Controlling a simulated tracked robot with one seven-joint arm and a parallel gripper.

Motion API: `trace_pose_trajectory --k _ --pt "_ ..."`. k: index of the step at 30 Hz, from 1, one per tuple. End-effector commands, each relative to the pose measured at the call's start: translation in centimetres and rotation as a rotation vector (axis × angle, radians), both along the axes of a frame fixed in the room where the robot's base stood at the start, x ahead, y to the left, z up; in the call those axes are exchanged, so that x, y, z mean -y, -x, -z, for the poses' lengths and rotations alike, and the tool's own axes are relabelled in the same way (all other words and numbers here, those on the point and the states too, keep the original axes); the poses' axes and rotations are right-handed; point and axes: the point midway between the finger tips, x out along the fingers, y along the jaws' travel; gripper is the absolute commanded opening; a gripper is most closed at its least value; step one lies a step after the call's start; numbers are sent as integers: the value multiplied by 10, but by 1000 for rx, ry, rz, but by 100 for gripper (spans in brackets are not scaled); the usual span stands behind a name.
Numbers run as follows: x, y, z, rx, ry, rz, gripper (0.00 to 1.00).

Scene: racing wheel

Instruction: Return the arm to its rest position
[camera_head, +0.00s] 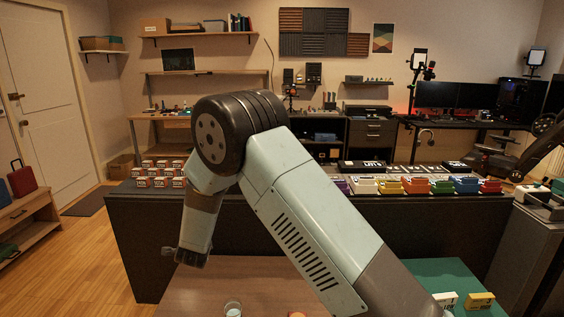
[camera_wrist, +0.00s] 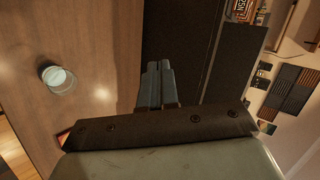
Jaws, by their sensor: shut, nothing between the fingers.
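My arm rises across the middle of the head view, bent at a dark elbow, with its forearm hanging down to the left. My gripper (camera_head: 170,252) is at the forearm's lower end, above the left edge of the brown table (camera_head: 265,275). In the wrist view my gripper (camera_wrist: 160,67) shows its two fingers close together, shut and empty. Nothing touches the fingers in either view.
A clear cup (camera_head: 233,309) stands on the brown table; it also shows in the wrist view (camera_wrist: 58,79). A dark counter (camera_head: 150,240) behind bears small boxes (camera_head: 160,175) and coloured cases (camera_head: 415,185). Open wooden floor (camera_head: 85,260) lies left.

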Motion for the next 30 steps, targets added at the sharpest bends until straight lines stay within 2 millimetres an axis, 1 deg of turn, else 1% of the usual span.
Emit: trace_pose_trajectory --k 1,2,3,10,12,14,18,23,24,26,30 --pt "10 -7 -21 -3 3 -17 0" --pt "16 -9 -31 -7 10 -31 0" --pt "23 -12 -45 -11 17 -50 0" --pt "72 -20 -118 -25 73 -160 0" --pt "88 -19 -139 -26 92 -193 0" --pt "102 -17 -157 -27 110 -222 0" --pt "138 -10 -195 -26 157 -288 0" --pt "181 4 -236 -22 217 -361 0" --pt "193 9 -245 -20 235 -380 0" --pt "209 17 -258 -20 259 -407 0" --pt "248 38 -285 -18 324 -467 0"
